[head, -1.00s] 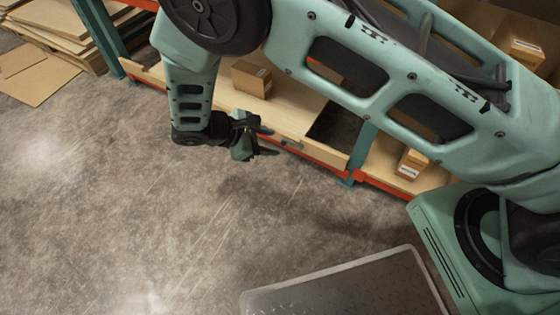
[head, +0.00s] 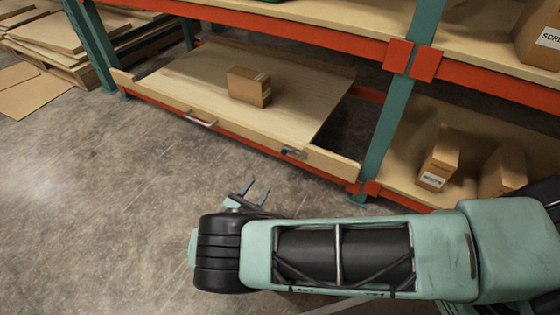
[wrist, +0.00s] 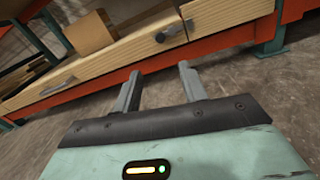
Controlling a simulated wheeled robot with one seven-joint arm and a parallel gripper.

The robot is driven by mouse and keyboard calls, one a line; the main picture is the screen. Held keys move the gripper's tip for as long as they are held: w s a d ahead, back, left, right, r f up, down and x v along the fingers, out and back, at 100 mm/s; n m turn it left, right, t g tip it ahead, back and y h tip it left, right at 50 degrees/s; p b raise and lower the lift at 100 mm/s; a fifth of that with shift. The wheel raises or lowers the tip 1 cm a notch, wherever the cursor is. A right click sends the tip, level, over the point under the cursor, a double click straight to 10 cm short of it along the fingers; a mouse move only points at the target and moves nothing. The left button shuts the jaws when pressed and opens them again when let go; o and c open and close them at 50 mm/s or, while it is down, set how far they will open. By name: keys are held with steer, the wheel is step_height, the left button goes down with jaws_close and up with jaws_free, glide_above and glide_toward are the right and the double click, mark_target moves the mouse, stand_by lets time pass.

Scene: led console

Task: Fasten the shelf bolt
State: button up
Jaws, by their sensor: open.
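The shelf bolt (head: 293,152) is a small grey metal latch on the front board of the low wooden shelf (head: 185,82), near its right end. It also shows in the wrist view (wrist: 170,32), upper middle, beside a pale wooden end block (wrist: 215,14). Whether the bolt is slid across cannot be told. My gripper (head: 256,192) is open and empty, over the floor in front of the shelf and below the bolt in the picture. In the wrist view its two fingers (wrist: 159,72) point toward the shelf front, apart from the bolt.
A cardboard box (head: 248,87) sits on the shelf, and a metal pull handle (head: 200,120) is on its front, left of the bolt. A teal rack post (head: 393,120) stands right of the shelf. Boxes (head: 438,157) lie beyond it. The floor (head: 90,200) in front is clear.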

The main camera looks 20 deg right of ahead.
mark_target(283, 154)
steer(key=b+x, duration=0.5)
steer(key=x, duration=0.9)
steer(key=shift+w+d+f, duration=0.1)
steer(key=shift+d+f, duration=0.05)
steer(key=shift+w+d, duration=0.3)
steer(key=shift+w, duration=0.05)
